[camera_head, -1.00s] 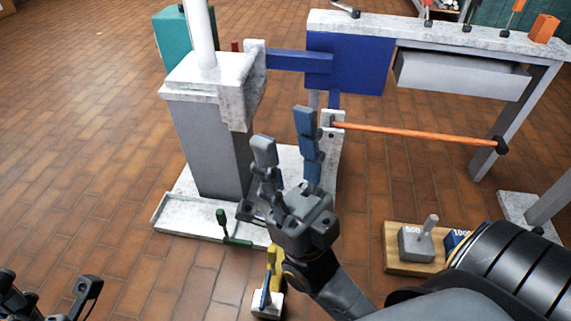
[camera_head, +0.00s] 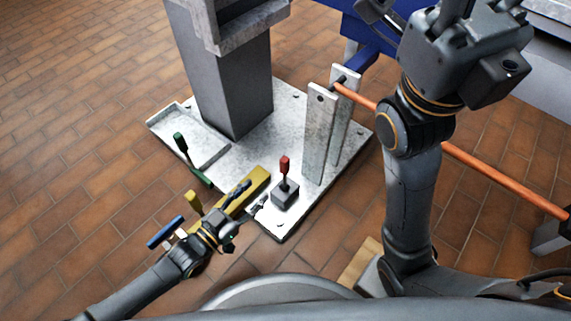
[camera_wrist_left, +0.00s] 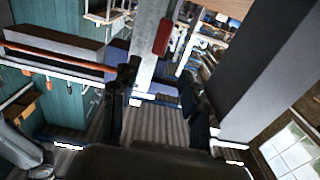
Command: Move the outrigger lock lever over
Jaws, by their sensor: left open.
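A lever with a red handle (camera_head: 285,166) stands upright on a small dark grey block on the pale base plate (camera_head: 262,131). I take it for the lock lever, but no label shows. My left gripper (camera_head: 250,197) is open and empty, just left of this lever in the head view. In the left wrist view the red handle (camera_wrist_left: 163,36) appears ahead, between the spread left fingers (camera_wrist_left: 160,82), apart from them. My right gripper (camera_head: 415,8) is raised at the top edge; its fingertips are cut off.
Pale upright plates (camera_head: 320,125) and an orange rod (camera_head: 490,172) stand to the right.

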